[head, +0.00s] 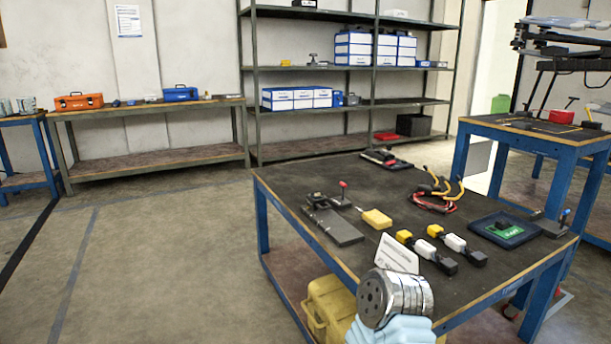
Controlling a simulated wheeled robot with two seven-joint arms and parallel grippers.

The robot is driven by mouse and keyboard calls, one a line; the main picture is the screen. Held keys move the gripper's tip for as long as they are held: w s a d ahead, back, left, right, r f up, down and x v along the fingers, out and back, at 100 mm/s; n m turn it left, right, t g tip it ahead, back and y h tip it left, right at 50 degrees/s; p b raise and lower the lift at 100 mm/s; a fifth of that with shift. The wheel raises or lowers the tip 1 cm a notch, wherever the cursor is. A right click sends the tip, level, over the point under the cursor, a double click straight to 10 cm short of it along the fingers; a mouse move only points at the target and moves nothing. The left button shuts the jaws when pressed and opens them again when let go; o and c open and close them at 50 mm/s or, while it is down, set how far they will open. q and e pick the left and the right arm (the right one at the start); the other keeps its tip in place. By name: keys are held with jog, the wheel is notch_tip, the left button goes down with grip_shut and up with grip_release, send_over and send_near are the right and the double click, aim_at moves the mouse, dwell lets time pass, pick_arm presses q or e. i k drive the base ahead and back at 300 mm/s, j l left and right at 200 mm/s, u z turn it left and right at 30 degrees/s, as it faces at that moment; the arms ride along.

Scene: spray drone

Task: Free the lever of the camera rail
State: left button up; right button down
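A flat dark rail plate (333,225) lies on the near work table, toward its left edge. A black clamp-like block (318,199) sits at its far end. A small lever with a red knob (343,185) stands upright beside that block. Which part the lever holds is too small to tell. A yellow block (377,219) lies just right of the plate. Neither gripper shows in the head view. A metal and pale blue part at the bottom edge appears to be my own arm, and it hides part of the table's near edge.
A yellow case (330,308) is below. The floor to the left is clear.

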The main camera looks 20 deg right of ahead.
aim_at(344, 185)
jog(key=i+j, duration=0.15)
jog(key=i, duration=0.35)
jog(key=i+j, duration=0.2)
jog(key=i, duration=0.3)
